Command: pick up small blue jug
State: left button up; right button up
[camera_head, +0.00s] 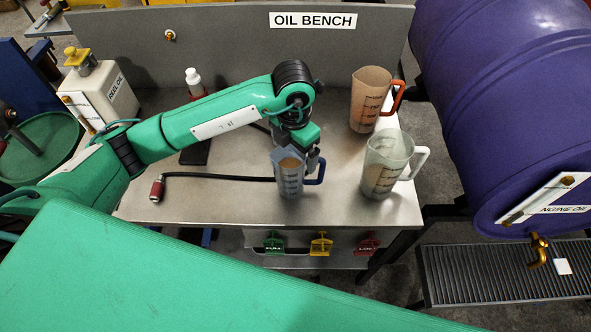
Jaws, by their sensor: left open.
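The small blue jug (290,184) stands upright on the bench top in the head view. It is a clear measuring jug with a blue handle on its right side. My left gripper (311,158) is open and points down over the jug's right rim and the top of the handle. The gripper partly covers the jug's upper right part. I cannot tell whether the fingers touch it. My right gripper is out of view.
A red-handled jug (368,103) and a larger white-handled jug (381,170) stand to the right. A black hose with a red end (158,188) lies left of the blue jug. A purple drum (510,95) is at the right.

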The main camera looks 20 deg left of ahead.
aim_at(293, 163)
pick_arm(q)
jog(key=shift+f, duration=0.35)
jog(key=shift+f+p, duration=0.55)
jog(key=f+p, duration=0.1)
jog(key=f, duration=0.2)
jog(key=shift+w+a+f, duration=0.1)
jog(key=shift+a+f, duration=0.1)
jog(key=shift+f, duration=0.35)
jog(key=c, duration=1.2)
jog(key=shift+c, duration=0.7)
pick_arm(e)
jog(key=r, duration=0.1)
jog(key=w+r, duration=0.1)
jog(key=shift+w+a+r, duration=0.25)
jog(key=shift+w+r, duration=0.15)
pick_arm(q)
jog(key=shift+r, duration=0.1)
